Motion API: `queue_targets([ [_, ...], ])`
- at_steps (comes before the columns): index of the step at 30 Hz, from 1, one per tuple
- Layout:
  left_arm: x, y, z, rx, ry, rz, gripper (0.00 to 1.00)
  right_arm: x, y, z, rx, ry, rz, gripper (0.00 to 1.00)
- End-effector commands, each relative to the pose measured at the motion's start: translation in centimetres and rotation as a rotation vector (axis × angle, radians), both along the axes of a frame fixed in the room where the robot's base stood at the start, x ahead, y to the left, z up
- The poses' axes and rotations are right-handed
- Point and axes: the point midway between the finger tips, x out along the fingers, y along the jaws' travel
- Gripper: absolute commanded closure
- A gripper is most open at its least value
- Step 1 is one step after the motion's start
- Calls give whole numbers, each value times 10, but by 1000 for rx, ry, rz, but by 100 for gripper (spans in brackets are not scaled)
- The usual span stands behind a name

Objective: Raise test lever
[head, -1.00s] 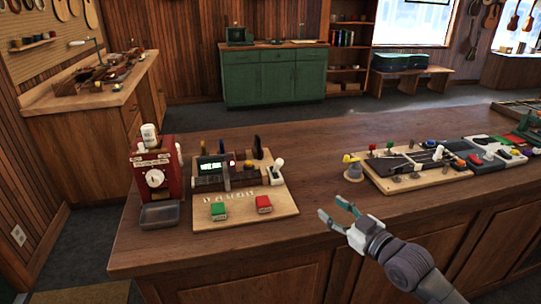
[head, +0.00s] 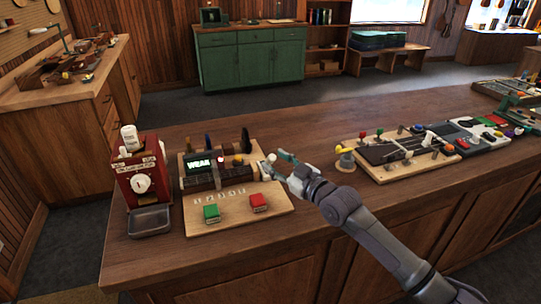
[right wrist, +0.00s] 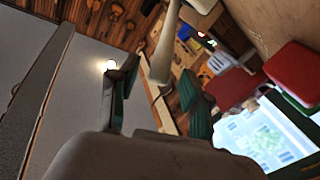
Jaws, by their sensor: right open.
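The test board (head: 285,217) lies on the counter, with a small lit display (head: 201,164) reading something like "WEAK". The pale lever (head: 266,168) stands at the board's right side, partly hidden by my right gripper (head: 279,163). My right gripper is open at the lever, its fingers reaching in from the right. In the right wrist view a pale shaft, apparently the lever (right wrist: 165,48), shows between the two teal fingers (right wrist: 160,102). I cannot tell whether they touch it. My left gripper is not in view.
A green button (head: 211,212) and a red button (head: 258,201) sit at the board's front. A red machine (head: 141,183) with a grey tray (head: 150,219) stands left.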

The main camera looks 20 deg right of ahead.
Motion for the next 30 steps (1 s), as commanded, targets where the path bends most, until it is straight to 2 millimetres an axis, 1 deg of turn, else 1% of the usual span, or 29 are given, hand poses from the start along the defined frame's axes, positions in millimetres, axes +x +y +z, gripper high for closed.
queue_targets([
  [1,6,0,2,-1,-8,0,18,7,3,2,3,0,-1,52],
  [3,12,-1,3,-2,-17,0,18,15,6,1,1,0,-1,52],
  [6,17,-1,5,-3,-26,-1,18,21,9,1,0,-1,-1,52],
  [16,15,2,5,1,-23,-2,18,25,11,0,1,0,0,52],
  [17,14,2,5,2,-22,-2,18,25,11,0,1,0,0,53],
  [18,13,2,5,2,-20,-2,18,25,11,0,1,0,0,60],
  [25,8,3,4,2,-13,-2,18,25,11,-1,0,0,0,98],
  [26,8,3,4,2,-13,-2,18,24,11,-1,0,0,0,100],
  [30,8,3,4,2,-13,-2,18,24,11,-1,0,0,0,100],
])
